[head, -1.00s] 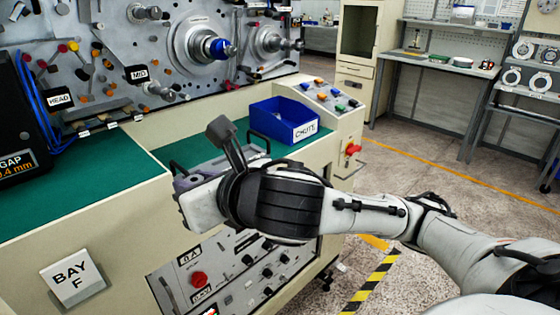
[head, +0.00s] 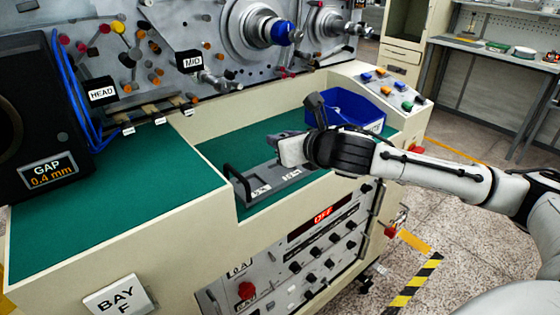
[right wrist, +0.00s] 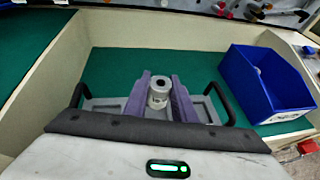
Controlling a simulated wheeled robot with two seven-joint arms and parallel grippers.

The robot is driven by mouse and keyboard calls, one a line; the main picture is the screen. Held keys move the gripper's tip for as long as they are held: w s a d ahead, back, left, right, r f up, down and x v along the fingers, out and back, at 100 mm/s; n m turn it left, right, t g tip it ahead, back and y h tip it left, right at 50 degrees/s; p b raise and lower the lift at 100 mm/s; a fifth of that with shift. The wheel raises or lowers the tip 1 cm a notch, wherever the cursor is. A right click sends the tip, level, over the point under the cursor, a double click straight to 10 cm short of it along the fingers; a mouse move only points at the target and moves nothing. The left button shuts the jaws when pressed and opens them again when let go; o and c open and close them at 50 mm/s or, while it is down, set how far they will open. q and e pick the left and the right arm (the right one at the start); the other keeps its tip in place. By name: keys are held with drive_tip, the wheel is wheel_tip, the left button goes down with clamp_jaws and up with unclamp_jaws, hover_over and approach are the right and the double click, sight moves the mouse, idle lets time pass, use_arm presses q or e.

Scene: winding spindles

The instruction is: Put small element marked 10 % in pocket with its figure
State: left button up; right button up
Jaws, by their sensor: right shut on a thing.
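My right gripper (head: 287,142) is over the far part of a grey tray (head: 270,187) with black handles. In the right wrist view its two purple-grey fingers are shut on a small pale grey cylindrical element (right wrist: 159,92). The element stands between the fingers, with a dark round hole in its top. A small mark on its side is too small to read. The tray also shows beneath the fingers in the right wrist view (right wrist: 103,103). White labels lie on its near part, also unreadable. The gripper and arm hide its far part, so I cannot tell which pocket is below. My left gripper is out of view.
A blue bin (head: 355,108) stands right of the tray on the green bench top (head: 125,185). The machine panel with its spindles (head: 268,30) rises behind. A black gap display (head: 48,172) stands at left. The green surface between them is clear.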

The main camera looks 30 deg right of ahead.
sight(283, 172)
wheel_tip(283, 172, down, 5)
drive_tip(key=shift+f+b, duration=0.2)
drive_tip(key=shift+b, duration=0.2)
drive_tip(key=shift+r, duration=0.1)
drive_tip(key=o, duration=1)
drive_tip(key=shift+o, duration=0.2)
drive_tip(key=shift+s, duration=0.15)
drive_tip(key=v, duration=1.1)
drive_tip(key=shift+s+r+p, duration=0.2)
drive_tip(key=shift+s+p, duration=0.1)
drive_tip(key=shift+p, duration=0.15)
